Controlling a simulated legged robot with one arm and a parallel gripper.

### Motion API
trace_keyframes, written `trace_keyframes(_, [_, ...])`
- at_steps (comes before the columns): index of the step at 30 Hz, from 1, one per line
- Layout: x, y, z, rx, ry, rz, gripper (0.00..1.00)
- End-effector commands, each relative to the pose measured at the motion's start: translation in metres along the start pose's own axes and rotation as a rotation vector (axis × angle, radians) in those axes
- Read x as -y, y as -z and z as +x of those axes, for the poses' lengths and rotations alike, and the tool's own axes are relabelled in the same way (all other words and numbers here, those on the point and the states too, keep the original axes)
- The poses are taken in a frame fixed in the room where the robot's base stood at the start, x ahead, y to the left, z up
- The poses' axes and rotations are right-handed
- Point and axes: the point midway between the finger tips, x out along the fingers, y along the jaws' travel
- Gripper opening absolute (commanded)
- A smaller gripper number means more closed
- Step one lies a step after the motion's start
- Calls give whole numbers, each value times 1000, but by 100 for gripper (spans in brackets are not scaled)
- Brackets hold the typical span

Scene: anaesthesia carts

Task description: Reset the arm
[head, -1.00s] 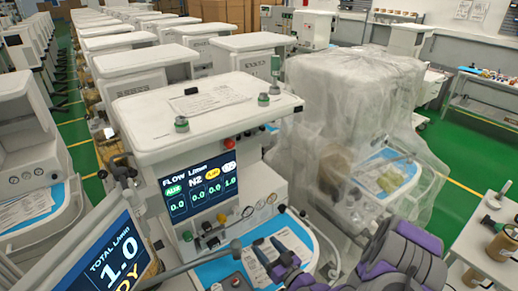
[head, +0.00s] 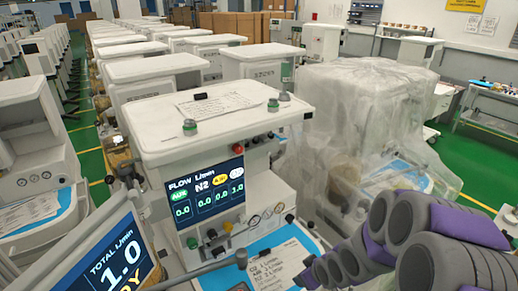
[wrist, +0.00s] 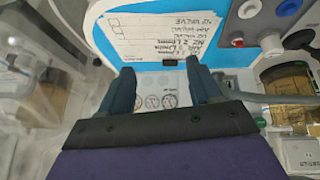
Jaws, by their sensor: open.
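My gripper (wrist: 160,67) is open in the wrist view, with its two dark fingers apart and nothing between them. Beyond the fingers are a handwritten paper list (wrist: 160,25) on a blue surface and several round gauges (wrist: 160,101). In the head view my grey and purple arm reaches in from the lower right. Its far end is beside the front of the nearest anaesthesia cart (head: 215,127). The same paper list (head: 275,268) lies there on the cart's blue work surface. The fingers are not clear in the head view.
The cart's flow screen (head: 206,192) is lit, and another screen (head: 112,262) stands at lower left. A plastic-draped cart (head: 365,105) stands to the right, close behind my arm. Rows of carts fill the back left. Green floor (head: 485,165) shows at the right.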

Motion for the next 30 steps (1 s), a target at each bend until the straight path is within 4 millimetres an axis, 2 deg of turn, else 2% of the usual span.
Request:
trace_keyframes(5, [-3,-23,-49,165,-62,88,63])
trace_keyframes(11, [15,-54,-110,335,-99,230,63])
trace_keyframes(17, [53,-85,-172,475,-97,387,63])
trace_keyframes(21, [90,-105,-212,560,-66,494,63])
trace_keyframes(25, [122,-120,-240,620,-29,567,63])
trace_keyframes(30, [149,-132,-261,667,9,616,63])
